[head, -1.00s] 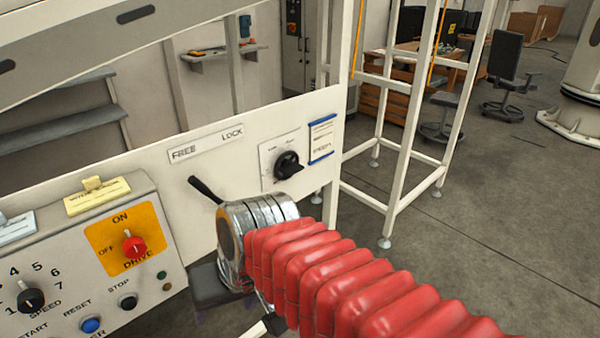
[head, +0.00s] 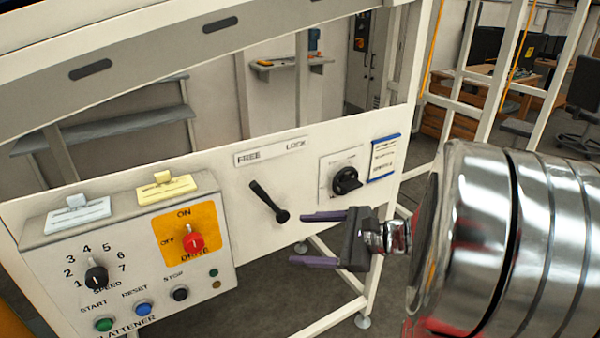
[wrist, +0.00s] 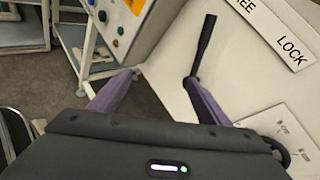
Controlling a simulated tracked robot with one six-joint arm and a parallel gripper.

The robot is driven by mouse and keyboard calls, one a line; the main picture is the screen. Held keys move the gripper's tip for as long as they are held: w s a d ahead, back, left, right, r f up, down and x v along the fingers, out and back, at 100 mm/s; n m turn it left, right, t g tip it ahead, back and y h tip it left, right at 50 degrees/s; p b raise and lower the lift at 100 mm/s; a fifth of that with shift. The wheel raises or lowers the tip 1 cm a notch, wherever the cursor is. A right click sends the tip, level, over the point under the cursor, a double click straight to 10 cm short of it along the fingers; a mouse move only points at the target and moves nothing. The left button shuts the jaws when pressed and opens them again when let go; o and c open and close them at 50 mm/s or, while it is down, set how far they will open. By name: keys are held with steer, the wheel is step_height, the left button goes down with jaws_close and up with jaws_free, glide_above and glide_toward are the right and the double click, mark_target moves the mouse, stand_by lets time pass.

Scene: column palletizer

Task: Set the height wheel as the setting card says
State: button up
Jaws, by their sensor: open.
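A control box (head: 130,255) at left carries a speed dial (head: 96,276), a red drive knob (head: 194,242) and push buttons. A yellow card (head: 167,188) and a white card (head: 78,215) stand on top. White frame posts rise at right.

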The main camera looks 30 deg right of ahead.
steer(key=d+m+t+h, duration=0.45)
steer(key=d+m, duration=0.25)
steer(key=d, duration=0.7)
steer(key=m+t+h, duration=0.2)
steer(key=m+h, duration=0.1)
steer(key=m, duration=0.2)
glide_toward(356, 187)
steer(key=s, duration=0.4)
steer(key=shift+s+f, duration=0.15)
steer(key=shift+s, duration=0.15)
steer(key=shift+w+a, duration=0.1)
steer(key=w, duration=1.3)
steer(key=shift+w+a, duration=0.15)
steer(key=shift+w, duration=0.15)
steer(key=shift+c, duration=0.4)
steer(key=c, duration=1)
